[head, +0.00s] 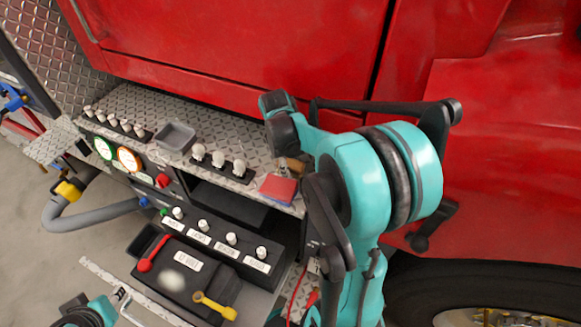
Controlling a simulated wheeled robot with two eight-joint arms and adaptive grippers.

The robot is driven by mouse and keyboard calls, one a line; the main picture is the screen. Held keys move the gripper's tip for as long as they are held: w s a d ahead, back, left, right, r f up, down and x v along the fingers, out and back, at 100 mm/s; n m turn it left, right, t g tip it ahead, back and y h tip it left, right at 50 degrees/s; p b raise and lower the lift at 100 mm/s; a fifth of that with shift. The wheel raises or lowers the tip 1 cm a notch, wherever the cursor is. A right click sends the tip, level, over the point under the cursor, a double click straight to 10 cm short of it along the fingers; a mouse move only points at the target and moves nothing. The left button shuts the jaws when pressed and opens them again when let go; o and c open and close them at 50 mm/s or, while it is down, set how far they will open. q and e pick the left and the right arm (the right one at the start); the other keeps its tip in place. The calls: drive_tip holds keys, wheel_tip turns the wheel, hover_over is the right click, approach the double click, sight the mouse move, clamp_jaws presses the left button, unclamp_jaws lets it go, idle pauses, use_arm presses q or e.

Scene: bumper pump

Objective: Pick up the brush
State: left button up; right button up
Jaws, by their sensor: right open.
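A small item with a wooden-coloured top, which looks like the brush (291,164), lies on the diamond-plate ledge of the red truck, partly hidden by my right arm. A red pad with a blue edge (278,188) lies right beside it; I cannot tell whether the two touch. My right gripper (303,180) is open and empty. It is over the ledge's right end, its fingers spread close around the brush in the picture. Part of my left arm, teal and black, shows at the bottom left corner; its gripper's state is not clear.
A grey tray (176,137) and white knobs (218,158) stand on the ledge left of the brush. The red truck body (240,45) rises behind.

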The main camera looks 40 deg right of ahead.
sight(291, 162)
drive_tip(key=c, duration=1.1)
drive_tip(key=shift+o, duration=0.2)
drive_tip(key=shift+r, duration=0.3)
wheel_tip(291, 162, up, 4)
drive_tip(key=p, duration=0.2)
drive_tip(key=shift+p, duration=0.3)
drive_tip(key=s+r+p, duration=0.4)
drive_tip(key=s+r, duration=0.2)
drive_tip(key=s, duration=0.5)
drive_tip(key=shift+s+a+r, duration=0.3)
drive_tip(key=shift+r, duration=0.1)
